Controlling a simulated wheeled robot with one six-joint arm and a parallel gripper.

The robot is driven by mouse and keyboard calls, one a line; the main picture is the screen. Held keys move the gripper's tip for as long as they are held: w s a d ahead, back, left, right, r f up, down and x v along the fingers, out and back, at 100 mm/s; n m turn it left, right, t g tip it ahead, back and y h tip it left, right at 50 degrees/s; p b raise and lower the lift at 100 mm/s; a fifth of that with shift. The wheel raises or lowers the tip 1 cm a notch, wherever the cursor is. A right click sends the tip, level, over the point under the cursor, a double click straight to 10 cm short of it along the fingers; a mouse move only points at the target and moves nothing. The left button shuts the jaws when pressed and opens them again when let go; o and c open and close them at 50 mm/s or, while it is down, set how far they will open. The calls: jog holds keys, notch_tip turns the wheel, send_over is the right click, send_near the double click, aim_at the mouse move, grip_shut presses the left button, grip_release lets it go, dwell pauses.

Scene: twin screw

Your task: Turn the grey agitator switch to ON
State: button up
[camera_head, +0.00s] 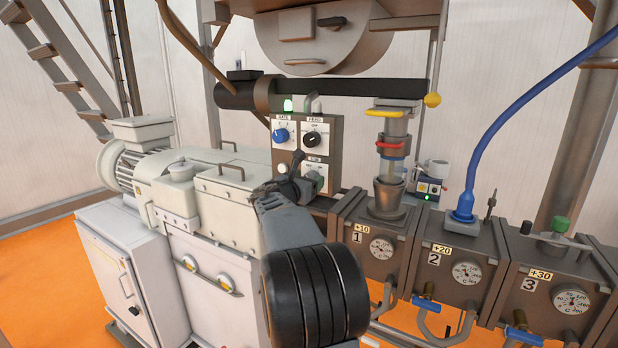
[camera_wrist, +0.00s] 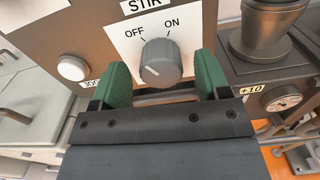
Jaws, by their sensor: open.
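The grey agitator switch (camera_wrist: 160,62) is a round knob on a white plate marked STIR, with OFF at its upper left and ON at its upper right. A small pale mark shows on the knob's face, but I cannot tell clearly which label the knob points to. My gripper (camera_wrist: 161,66) is open, with one green finger on each side of the knob. Gaps show between the fingers and the knob. In the head view my gripper (camera_head: 290,172) is at the lower part of the control box (camera_head: 336,150) and hides most of the STIR plate.
Above the STIR plate are a blue knob (camera_head: 281,135) and a black knob (camera_head: 311,139). A white button (camera_wrist: 72,67) is left of the plate in the wrist view. A barrel section with a gauge (camera_head: 381,248) stands close to the right. Pale machine housing (camera_head: 225,205) stands left.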

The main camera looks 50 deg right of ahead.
jog(key=shift+w+d, duration=0.1)
jog(key=shift+d, duration=0.3)
jog(key=c, duration=0.9)
jog(key=shift+f, duration=0.1)
jog(key=shift+m+b, duration=6)
jog(key=shift+b, duration=0.75)
